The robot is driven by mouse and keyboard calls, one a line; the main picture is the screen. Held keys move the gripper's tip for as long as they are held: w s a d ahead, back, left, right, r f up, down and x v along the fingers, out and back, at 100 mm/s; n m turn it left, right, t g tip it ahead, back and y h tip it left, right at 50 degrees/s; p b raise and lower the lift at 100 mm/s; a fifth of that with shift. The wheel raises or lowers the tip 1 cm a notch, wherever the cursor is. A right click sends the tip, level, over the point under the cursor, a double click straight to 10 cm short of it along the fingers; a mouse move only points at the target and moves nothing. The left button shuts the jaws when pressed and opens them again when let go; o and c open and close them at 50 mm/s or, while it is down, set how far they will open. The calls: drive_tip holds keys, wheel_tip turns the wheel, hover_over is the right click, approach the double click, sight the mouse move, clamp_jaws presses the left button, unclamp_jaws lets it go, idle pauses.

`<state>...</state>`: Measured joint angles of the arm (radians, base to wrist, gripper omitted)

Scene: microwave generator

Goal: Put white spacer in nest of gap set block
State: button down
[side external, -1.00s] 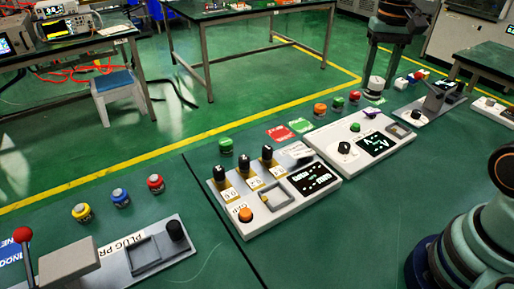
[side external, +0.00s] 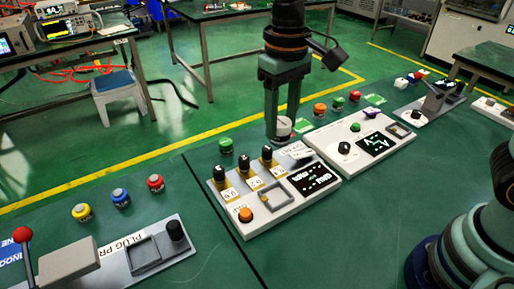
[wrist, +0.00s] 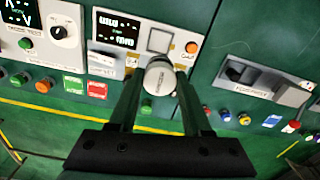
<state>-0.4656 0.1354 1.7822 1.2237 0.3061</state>
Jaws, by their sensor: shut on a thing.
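The white spacer (side external: 284,125) is a short round white piece held between the fingers of my gripper (side external: 281,138), behind the gap set block. In the wrist view the spacer (wrist: 159,77) sits between the tips of my gripper (wrist: 157,88). The gap set block (side external: 240,222) is a white panel with several black knobs, a dark display and an orange button. Its square nest (side external: 262,201) looks empty and also shows in the wrist view (wrist: 148,40), just beyond the spacer. I cannot tell the spacer's exact height.
A second white panel (side external: 325,142) with a knob and display stands to the right. A grey panel (side external: 187,251) with a square recess lies at the front left. Several coloured buttons, including a green one (side external: 225,145), stand behind the panels.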

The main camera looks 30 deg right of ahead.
sight(281, 140)
wheel_tip(281, 140, down, 17)
drive_tip(key=shift+r, duration=0.1)
idle(0.3)
drive_tip(key=shift+f, duration=0.2)
drive_tip(key=shift+c, duration=1.7)
unclamp_jaws()
wheel_tip(281, 140, up, 12)
drive_tip(key=shift+d+r, duration=0.1)
drive_tip(key=s+d+r+m+t, duration=0.1)
drive_tip(key=s+d+r+t, duration=0.1)
drive_tip(key=d, duration=0.6)
drive_tip(key=s+d+r+t, duration=0.3)
drive_tip(key=s+d+r, duration=0.1)
drive_tip(key=d, duration=0.5)
drive_tip(key=shift+s+d+r+m+t, duration=0.2)
drive_tip(key=shift+d+r+m+t, duration=0.15)
drive_tip(key=shift+r, duration=0.5)
